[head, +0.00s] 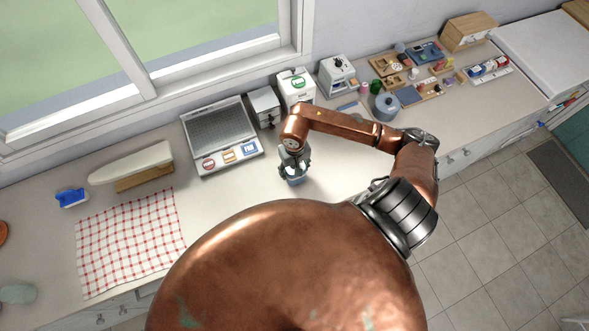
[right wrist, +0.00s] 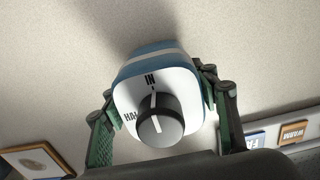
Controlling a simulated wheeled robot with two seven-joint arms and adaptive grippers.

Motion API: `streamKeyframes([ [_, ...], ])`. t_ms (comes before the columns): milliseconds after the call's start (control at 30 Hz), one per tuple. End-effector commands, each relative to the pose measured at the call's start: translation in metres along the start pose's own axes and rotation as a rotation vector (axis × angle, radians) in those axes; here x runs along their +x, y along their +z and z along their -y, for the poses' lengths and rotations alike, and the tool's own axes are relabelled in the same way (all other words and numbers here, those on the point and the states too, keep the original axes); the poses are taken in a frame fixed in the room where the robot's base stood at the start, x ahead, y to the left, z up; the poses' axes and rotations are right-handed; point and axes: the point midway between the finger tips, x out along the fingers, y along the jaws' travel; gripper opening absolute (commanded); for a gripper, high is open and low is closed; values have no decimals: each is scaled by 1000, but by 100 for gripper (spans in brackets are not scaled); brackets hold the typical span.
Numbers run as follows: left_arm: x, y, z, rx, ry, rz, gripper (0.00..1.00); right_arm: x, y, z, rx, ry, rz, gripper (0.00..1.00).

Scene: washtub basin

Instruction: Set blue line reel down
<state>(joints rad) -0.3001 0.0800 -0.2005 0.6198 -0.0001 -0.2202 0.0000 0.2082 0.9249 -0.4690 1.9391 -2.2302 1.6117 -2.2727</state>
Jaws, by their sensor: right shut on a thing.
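The blue line reel (right wrist: 160,95) is a white and blue rounded body with a dark round knob and black lettering on its face. In the right wrist view it sits between the two fingers of my right gripper (right wrist: 165,115), which is shut on it. In the head view the reel (head: 296,181) shows as a small bluish shape below my right gripper (head: 294,165), over the pale counter. I cannot tell whether its underside touches the counter. My left gripper is not in view.
A grey ribbed basin (head: 216,122) with coloured labels lies left of the gripper. White boxes (head: 296,88) stand behind, and a blue-grey pot (head: 387,106) is to the right. A checked cloth (head: 130,238) lies left. Bare counter (head: 225,195) surrounds the reel.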

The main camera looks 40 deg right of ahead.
Motion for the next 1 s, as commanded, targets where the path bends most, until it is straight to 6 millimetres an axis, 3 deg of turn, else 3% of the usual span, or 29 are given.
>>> streamKeyframes([
  [33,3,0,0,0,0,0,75,2,0,0,-1,0,-1,21],
  [67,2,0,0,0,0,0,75,2,0,0,0,0,0,56],
  [300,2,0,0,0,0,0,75,1,0,0,0,0,0,72],
  [700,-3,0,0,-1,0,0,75,-5,0,0,0,0,-1,72],
  [1000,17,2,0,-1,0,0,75,-62,-2,-1,-2,3,-7,72],
])
